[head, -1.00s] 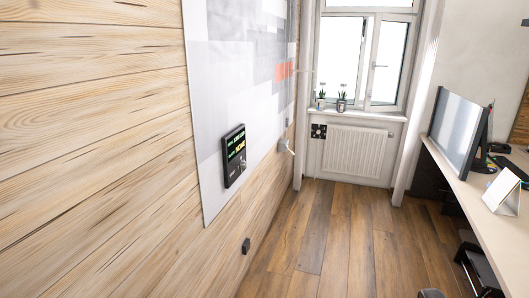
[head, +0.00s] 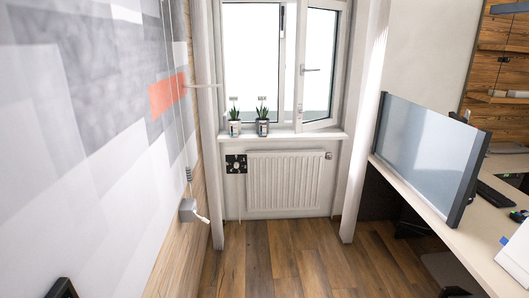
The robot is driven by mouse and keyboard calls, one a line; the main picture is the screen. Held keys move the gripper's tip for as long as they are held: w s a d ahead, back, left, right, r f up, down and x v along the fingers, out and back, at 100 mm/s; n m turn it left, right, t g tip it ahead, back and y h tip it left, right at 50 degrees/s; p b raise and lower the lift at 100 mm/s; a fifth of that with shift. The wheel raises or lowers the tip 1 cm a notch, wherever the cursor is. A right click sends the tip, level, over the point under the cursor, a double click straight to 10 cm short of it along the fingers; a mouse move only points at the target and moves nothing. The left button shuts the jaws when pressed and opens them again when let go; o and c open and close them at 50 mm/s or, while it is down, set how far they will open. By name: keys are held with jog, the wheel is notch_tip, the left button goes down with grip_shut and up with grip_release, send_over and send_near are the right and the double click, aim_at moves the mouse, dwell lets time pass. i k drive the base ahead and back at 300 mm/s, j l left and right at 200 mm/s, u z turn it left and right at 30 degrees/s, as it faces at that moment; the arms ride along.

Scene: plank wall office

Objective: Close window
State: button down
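The window (head: 294,66) is in the far wall, ahead in the head view. Its right sash (head: 322,62) stands ajar, swung into the room, and its lower edge hangs over the sill. The handle (head: 310,70) is on the left side of that sash and points sideways to the right. The left pane (head: 251,62) looks shut. My gripper is not in view.
Two potted plants (head: 262,122) stand on the sill (head: 300,136) left of the open sash. A radiator (head: 285,182) is below. A desk (head: 440,220) with a screen (head: 428,150) borders the right. The wood floor (head: 285,252) ahead is clear.

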aim_at(339, 8)
jog(key=i+z, duration=0.1)
jog(key=i, duration=1.6)
jog(key=i+j+z, duration=0.15)
jog(key=i, duration=0.7)
